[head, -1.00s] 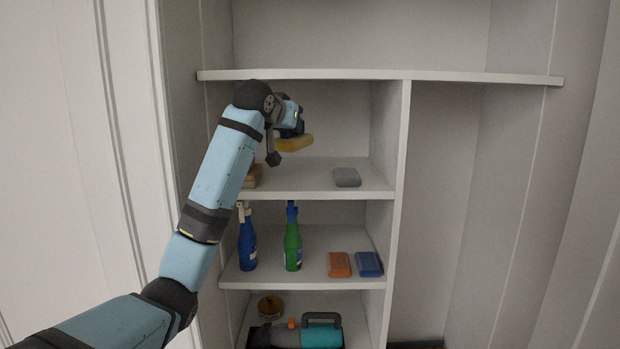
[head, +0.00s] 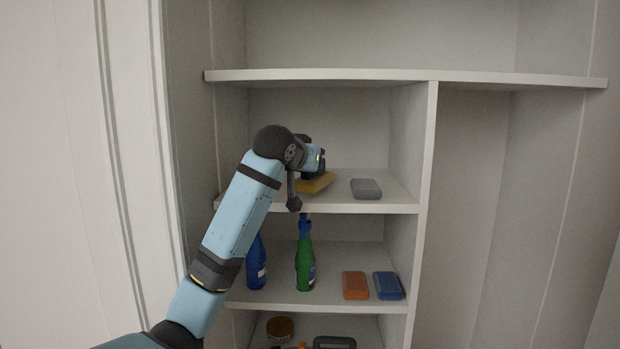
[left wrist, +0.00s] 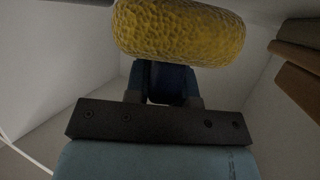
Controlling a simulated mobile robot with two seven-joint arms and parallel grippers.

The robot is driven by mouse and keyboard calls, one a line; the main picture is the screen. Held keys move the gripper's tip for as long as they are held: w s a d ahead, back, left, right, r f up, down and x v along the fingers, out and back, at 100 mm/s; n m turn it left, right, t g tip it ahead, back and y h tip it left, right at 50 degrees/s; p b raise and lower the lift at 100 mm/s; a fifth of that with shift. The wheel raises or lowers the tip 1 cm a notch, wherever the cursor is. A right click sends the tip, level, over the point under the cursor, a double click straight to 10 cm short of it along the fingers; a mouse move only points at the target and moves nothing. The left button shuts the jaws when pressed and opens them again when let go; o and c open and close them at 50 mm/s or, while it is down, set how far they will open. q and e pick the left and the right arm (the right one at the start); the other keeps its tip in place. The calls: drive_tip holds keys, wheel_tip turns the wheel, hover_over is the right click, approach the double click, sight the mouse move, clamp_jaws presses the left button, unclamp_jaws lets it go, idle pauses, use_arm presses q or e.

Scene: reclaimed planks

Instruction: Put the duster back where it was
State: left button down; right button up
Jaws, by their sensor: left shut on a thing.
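The duster, a yellow, rough-textured pad (head: 316,183), is in my left gripper (head: 313,172), just over the upper-middle shelf (head: 345,205). The duster is left of a grey sponge-like block (head: 366,189). I cannot tell whether it touches the shelf. In the left wrist view the yellow duster (left wrist: 180,32) spans the top, with the dark fingers of my left gripper (left wrist: 165,83) shut on it. The arm hides part of the shelf's left side. My right gripper is not in view.
Brown blocks (left wrist: 298,75) lie beside the duster in the left wrist view. On the shelf below stand a blue bottle (head: 256,265) and a green bottle (head: 305,260), with an orange block (head: 355,285) and a blue block (head: 388,286). A divider (head: 424,200) bounds the right side.

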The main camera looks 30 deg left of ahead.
use_arm(q)
drive_tip(key=shift+w+a+f, duration=0.1)
drive_tip(key=shift+f, duration=0.65)
drive_tip(key=shift+w+a+f, duration=0.1)
drive_tip(key=shift+w+a, duration=0.1)
drive_tip(key=shift+w, duration=0.05)
drive_tip(key=c, duration=1.3)
unclamp_jaws()
drive_tip(key=shift+s, duration=0.15)
drive_tip(key=o, duration=0.3)
drive_tip(key=shift+s+d+r, duration=0.15)
drive_tip(key=shift+r, duration=0.1)
drive_tip(key=shift+o, duration=0.2)
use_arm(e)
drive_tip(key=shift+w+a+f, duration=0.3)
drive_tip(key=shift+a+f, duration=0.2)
use_arm(q)
drive_tip(key=shift+f, duration=0.1)
